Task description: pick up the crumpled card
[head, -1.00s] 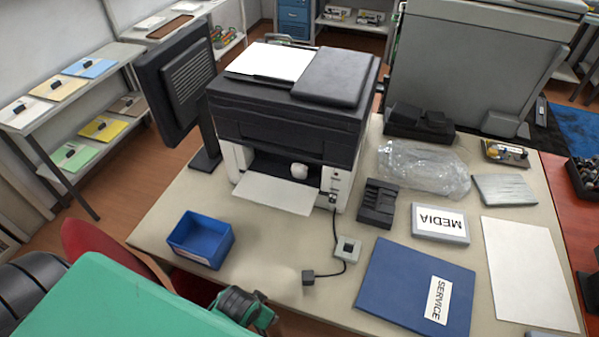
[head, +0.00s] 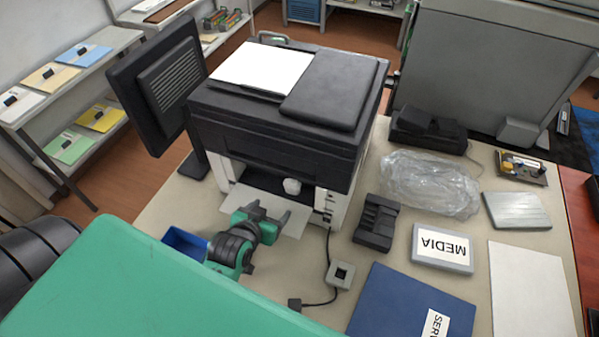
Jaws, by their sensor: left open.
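The crumpled card (head: 292,186) is a small white lump in the dark front opening of the printer (head: 280,120), above the inner end of the white output tray (head: 297,221). My left gripper (head: 270,212) is open and empty, over the tray in front of the opening. Its fingers point toward the printer, a little short of the card and to its lower left. The gripper hides part of the tray. My right gripper is not in the frame.
A blue bin (head: 185,243) is partly hidden by my left arm. A cable with a small grey box (head: 341,275) lies right of the tray. A black cartridge (head: 377,222), a MEDIA box (head: 442,248) and a blue SERVICE folder (head: 400,305) lie farther right. A monitor (head: 160,85) stands left of the printer.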

